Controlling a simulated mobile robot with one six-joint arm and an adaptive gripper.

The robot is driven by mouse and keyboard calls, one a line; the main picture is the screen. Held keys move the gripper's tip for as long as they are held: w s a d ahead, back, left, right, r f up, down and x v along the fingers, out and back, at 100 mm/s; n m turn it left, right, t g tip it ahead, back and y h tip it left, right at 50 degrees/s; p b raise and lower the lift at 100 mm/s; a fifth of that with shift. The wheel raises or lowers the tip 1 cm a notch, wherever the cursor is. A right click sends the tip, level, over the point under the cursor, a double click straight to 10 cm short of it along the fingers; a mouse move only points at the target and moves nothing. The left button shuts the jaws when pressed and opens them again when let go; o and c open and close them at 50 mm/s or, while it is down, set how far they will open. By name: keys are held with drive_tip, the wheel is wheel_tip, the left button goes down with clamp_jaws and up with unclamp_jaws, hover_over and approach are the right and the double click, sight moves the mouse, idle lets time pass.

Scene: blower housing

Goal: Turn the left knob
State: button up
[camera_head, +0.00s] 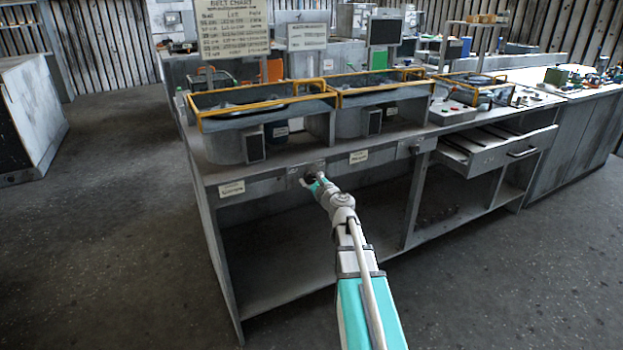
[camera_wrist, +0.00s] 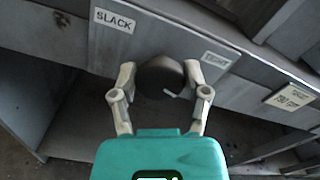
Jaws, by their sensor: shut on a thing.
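The left knob (camera_wrist: 161,76) is dark and round, on a grey panel (camera_wrist: 112,52) on the bench front. In the wrist view it sits between the two fingers of my gripper (camera_wrist: 160,82), which is shut on it. A small light mark shows at the knob's lower right edge. A "SLACK" label (camera_wrist: 115,20) is at the panel's upper left and a smaller label (camera_wrist: 216,60) is right of the knob. In the head view my gripper (camera_head: 314,184) reaches the bench front at the knob, and the fingers partly hide it.
Two grey housings with yellow-edged tops (camera_head: 262,108) stand on the bench above. Another front panel (camera_head: 416,146) lies further right, beside a part-open drawer (camera_head: 490,150). The shelf space below the bench front (camera_head: 270,260) is mostly open. Dark floor is clear at left.

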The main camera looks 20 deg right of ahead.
drive_tip(key=n, duration=0.4)
drive_tip(key=shift+a+f+n, duration=0.1)
drive_tip(key=shift+n, duration=0.2)
drive_tip(key=n, duration=0.3)
drive_tip(key=shift+f+n, duration=0.1)
drive_tip(key=shift+n, duration=0.2)
drive_tip(key=n, duration=0.3)
drive_tip(key=shift+n, duration=0.3)
drive_tip(key=shift+f+n+b, duration=0.15)
drive_tip(key=shift+n+b, duration=0.15)
drive_tip(key=shift+n, duration=1.7)
drive_tip(key=o, duration=1.1)
drive_tip(key=shift+o, duration=0.2)
drive_tip(key=shift+s, duration=0.1)
